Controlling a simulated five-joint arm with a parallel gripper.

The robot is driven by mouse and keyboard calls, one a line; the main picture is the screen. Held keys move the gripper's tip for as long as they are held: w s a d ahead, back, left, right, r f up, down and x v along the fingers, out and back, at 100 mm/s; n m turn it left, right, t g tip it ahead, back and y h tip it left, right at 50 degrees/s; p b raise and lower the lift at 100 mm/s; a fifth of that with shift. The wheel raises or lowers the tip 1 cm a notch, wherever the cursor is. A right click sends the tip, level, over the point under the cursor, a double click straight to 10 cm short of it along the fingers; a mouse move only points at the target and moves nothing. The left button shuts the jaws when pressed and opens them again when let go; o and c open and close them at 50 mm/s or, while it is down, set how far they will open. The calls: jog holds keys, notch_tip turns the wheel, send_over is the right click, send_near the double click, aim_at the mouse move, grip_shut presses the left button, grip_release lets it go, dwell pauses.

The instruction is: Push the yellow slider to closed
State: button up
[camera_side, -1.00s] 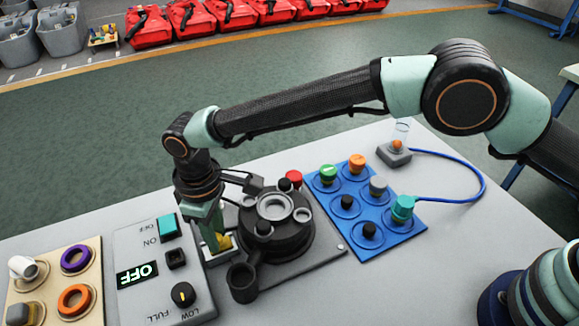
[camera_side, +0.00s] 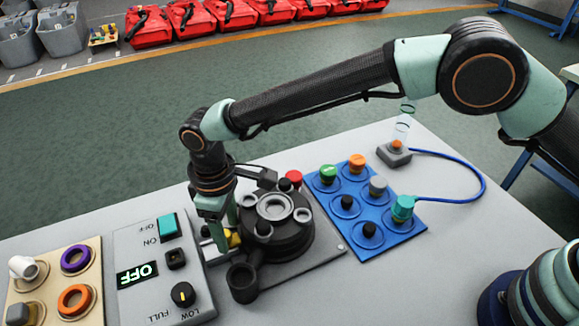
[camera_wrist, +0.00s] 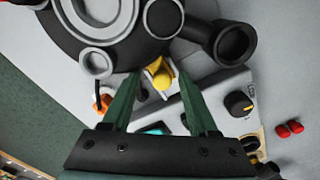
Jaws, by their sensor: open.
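The yellow slider (camera_side: 234,239) sits at the left side of the round dark tank fixture (camera_side: 272,232), partly hidden behind my gripper in the side view. In the wrist view the yellow slider (camera_wrist: 159,73) lies beyond and between the fingertips, against the dark body. My gripper (camera_side: 226,240) points down beside the slider, its green fingers apart and empty. In the wrist view my gripper (camera_wrist: 153,82) shows one finger on each side of the slider. Whether a finger touches it I cannot tell.
A grey control box (camera_side: 145,292) with an OFF display stands close on the left. A dark open cup (camera_side: 242,282) is in front. A blue board (camera_side: 388,240) with coloured knobs lies to the right. A wooden board (camera_side: 93,310) with rings is far left.

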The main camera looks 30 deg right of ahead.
aim_at(228, 232)
notch_tip(228, 232, up, 12)
dwell(0.5)
jog(key=w+d+r+m+t, duration=0.1)
jog(key=d+r+m, duration=0.1)
jog(key=d+r, duration=0.35)
jog(key=d+r+m+t+y, duration=0.1)
jog(key=d+r+m, duration=0.1)
jog(key=d, duration=0.7)
jog(key=w+d+r+m+t, duration=0.1)
jog(key=d+r, duration=0.3)
jog(key=d, duration=0.4)
jog(key=s+d+f+m+t, duration=0.1)
jog(key=s+d+m, duration=0.2)
jog(key=s+d, duration=0.2)
jog(key=s+d+f+m+t+h, duration=0.1)
jog(key=s+d+m, duration=0.1)
jog(key=s+d, duration=0.4)
jog(key=d, duration=0.5)
jog(key=shift+d+f+m+t, duration=0.3)
jog(key=shift+d+f+m, duration=0.1)
